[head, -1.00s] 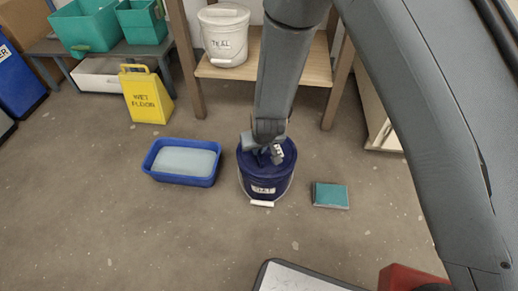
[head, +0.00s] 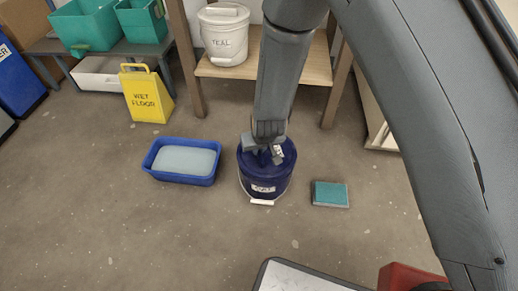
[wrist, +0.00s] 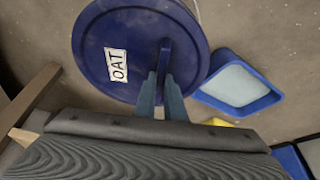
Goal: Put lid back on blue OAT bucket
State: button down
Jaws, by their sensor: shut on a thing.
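The blue bucket (head: 265,187) with a white label stands upright on the floor in the middle of the head view. Its round blue lid (wrist: 100,55), labelled OAT, is at the bucket's top and fills much of the upper wrist view. My gripper (wrist: 163,90) is shut on the lid's upright handle, above the bucket. The lid (head: 284,158) looks level with the bucket's rim in the head view, but I cannot tell whether it is fully seated. The gripper hides part of the lid there.
A blue tub (head: 185,178) of pale liquid stands left of the bucket, and a teal sponge-like block (head: 330,195) lies to its right. A yellow wet-floor sign (head: 146,98) and a wooden shelf with a white TEAL bucket (head: 224,40) are behind. Open floor lies in front.

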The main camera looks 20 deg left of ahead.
jog(key=shift+f, duration=0.15)
jog(key=c, duration=1.3)
grip_release()
jog(key=shift+r+p, duration=3.55)
grip_shut()
